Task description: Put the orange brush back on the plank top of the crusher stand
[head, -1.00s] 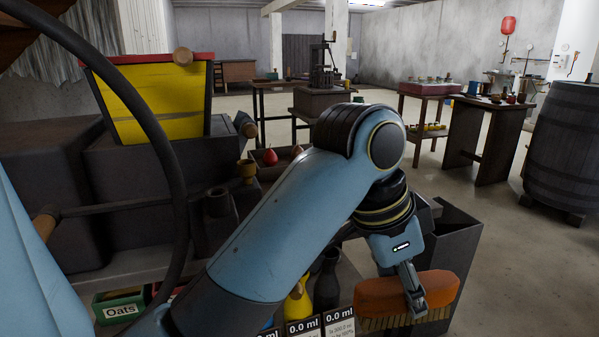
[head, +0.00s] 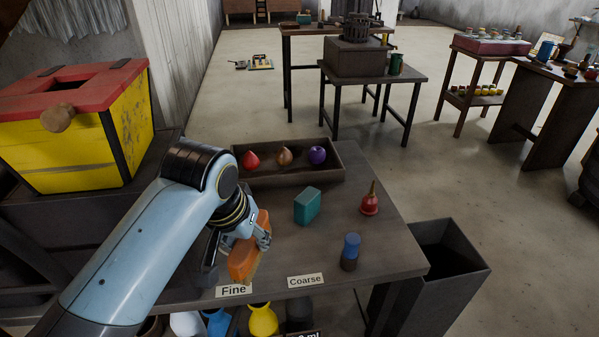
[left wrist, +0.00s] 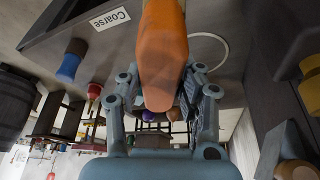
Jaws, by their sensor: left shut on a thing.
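The orange brush (head: 243,262) is in my left gripper (head: 262,238), which is shut on it. The brush is over the front left of the dark plank top (head: 330,225), behind the "Fine" label (head: 234,291). I cannot tell whether it touches the planks. In the left wrist view, the brush (left wrist: 163,50) is between the two fingers of the left gripper (left wrist: 165,90), with a pale ring outline (left wrist: 222,42) on the surface beside it. My right gripper is not in view.
A teal block (head: 308,206), a red bell-shaped thing (head: 369,201) and a blue-and-brown cylinder (head: 350,252) stand on the planks. A tray (head: 330,160) is behind. The yellow-and-red crusher box (head: 75,135) is left, an open dark bin (head: 440,270) right.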

